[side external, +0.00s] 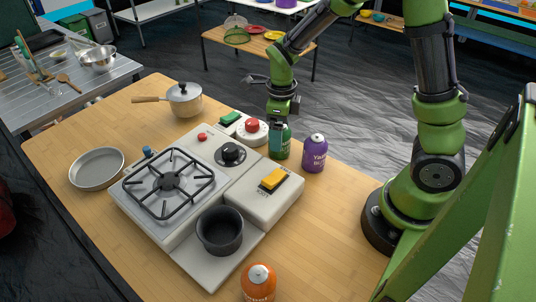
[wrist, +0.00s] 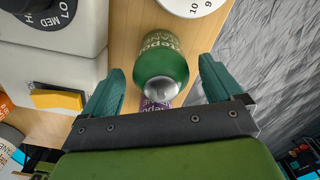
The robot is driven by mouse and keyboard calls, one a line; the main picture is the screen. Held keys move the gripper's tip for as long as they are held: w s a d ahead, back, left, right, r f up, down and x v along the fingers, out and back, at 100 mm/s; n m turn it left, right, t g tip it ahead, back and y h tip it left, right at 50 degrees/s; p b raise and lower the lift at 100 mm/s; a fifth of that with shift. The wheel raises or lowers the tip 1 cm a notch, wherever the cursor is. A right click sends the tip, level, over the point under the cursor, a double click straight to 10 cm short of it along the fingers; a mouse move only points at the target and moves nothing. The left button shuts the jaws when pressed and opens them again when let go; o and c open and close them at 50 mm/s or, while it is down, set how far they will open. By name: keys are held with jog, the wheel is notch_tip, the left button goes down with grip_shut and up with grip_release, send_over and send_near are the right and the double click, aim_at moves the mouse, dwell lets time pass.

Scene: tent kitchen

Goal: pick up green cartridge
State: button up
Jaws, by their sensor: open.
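The green cartridge (side external: 281,146) stands upright on the wooden table, to the right of the stove unit in the side view. In the wrist view the green cartridge (wrist: 162,62) lies between the two teal fingers, with its silver top towards the palm. My gripper (side external: 279,128) is at the cartridge's top and partly hides it in the side view. In the wrist view my gripper (wrist: 157,82) is open, with a gap visible on both sides of the cartridge. No finger clearly touches it.
A purple cartridge (side external: 315,154) stands close to the right of the green one. An orange cartridge (side external: 258,283) stands at the front. Bare table lies right of the stove.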

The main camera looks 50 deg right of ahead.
jog(key=shift+f, duration=1.55)
jog(key=shift+c, duration=0.4)
jog(key=c, duration=1.2)
